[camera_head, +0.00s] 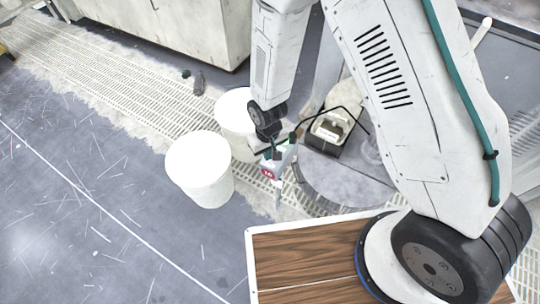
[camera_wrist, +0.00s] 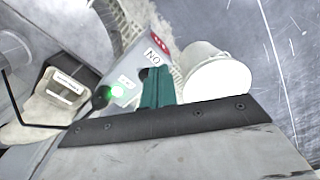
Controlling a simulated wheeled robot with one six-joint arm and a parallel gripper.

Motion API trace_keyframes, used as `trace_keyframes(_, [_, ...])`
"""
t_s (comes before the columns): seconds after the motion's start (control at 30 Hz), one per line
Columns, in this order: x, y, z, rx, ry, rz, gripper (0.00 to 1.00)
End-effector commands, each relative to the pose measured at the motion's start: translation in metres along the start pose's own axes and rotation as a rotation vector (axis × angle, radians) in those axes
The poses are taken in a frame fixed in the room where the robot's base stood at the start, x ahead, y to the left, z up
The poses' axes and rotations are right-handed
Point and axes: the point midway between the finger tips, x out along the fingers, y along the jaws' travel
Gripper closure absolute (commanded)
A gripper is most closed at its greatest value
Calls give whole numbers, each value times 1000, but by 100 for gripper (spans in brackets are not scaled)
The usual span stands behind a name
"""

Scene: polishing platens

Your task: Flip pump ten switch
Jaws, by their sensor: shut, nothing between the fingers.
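A small pale switch box (camera_head: 281,160) with a red mark on its side stands on a thin post in the middle of the head view. In the wrist view, the box top (camera_wrist: 128,84) carries a lit green lamp (camera_wrist: 116,92), a white label with black letters, and a red label at its far edge. My gripper (camera_head: 272,152) is at the box in the head view. In the wrist view, its teal fingers (camera_wrist: 157,84) are together and empty, over the box beside the lamp and label. A small dark part shows by the fingertips; the fingers partly hide the switch, so its position is unclear.
Two white buckets (camera_head: 202,172) stand on the floor left of the box. A dark-framed container with a labelled block (camera_head: 328,130) sits right of it, near a round grey platen (camera_head: 345,186). A floor grating runs behind. Open floor lies at left.

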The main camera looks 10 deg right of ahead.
Motion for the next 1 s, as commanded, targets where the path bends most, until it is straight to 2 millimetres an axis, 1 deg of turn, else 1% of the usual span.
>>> trace_keyframes(0.73, [4, 0, 0, 0, -1, 0, 100])
trace_keyframes(0.83, [0, 0, 0, 0, 1, 0, 100])
trace_keyframes(1.0, [-14, 0, -1, 0, 2, 0, 100])
